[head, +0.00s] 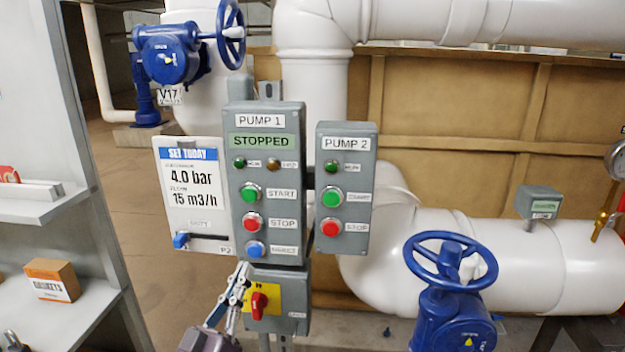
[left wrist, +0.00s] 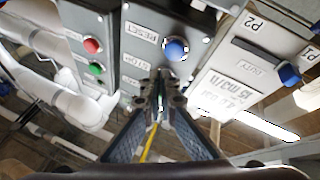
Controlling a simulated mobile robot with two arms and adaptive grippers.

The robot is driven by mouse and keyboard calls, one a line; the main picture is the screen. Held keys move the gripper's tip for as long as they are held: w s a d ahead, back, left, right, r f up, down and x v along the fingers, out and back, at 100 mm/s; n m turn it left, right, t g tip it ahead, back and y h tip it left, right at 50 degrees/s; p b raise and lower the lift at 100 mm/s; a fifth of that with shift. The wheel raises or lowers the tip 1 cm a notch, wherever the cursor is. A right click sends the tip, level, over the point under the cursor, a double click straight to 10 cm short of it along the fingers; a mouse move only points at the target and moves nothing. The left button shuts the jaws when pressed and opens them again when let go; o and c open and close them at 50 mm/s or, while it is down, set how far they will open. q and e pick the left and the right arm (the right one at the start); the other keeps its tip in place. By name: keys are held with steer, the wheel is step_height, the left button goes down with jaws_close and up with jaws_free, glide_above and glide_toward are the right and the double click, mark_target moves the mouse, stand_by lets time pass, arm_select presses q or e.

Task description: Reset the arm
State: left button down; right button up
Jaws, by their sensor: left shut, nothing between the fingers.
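My left gripper (head: 243,270) is shut and empty. Its tips are just below the blue RESET button (head: 255,249) on the grey PUMP 1 box (head: 237,222), in front of the upper left of the yellow plate with the red rotary switch (head: 258,305). In the left wrist view the closed fingertips (left wrist: 160,82) point toward the blue button (left wrist: 175,50); I cannot tell whether they touch the box. The PUMP 1 display (head: 262,141) reads STOPPED. Green START and red STOP buttons sit above RESET. My right gripper is not in view.
The PUMP 2 box (head: 344,210) is at right of PUMP 1. A white setpoint board (head: 192,190) with a blue slider knob is at left. A blue handwheel valve (head: 450,262) stands lower right. A shelf (head: 70,315) with a cardboard box (head: 52,280) is at far left.

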arm_select(q)
steer(key=s+f+g+y, duration=0.1)
steer(key=s+f+g, duration=0.2)
steer(key=f, duration=0.4)
steer(key=s+a+f+g+y, duration=0.1)
steer(key=s+f+g+y, duration=0.15)
steer(key=f, duration=0.35)
steer(key=s+f+g+y, duration=0.1)
steer(key=s+f+g, duration=0.25)
steer(key=f, duration=0.35)
steer(key=s+a+f+m+g, duration=0.15)
steer(key=s+f+g, duration=0.35)
steer(key=s, duration=0.6)
steer(key=s+a+f+m+g, duration=0.15)
steer(key=s+f+g, duration=0.35)
steer(key=s, duration=0.6)
step_height(320, 180, down, 25)
steer(key=s+d+g, duration=0.1)
steer(key=s, duration=0.1)
steer(key=s+a+f+g+y, duration=0.1)
steer(key=s+a+f, duration=0.2)
steer(key=s+f, duration=1.4)
steer(key=shift+f+g, duration=0.25)
steer(key=shift+g, duration=0.05)
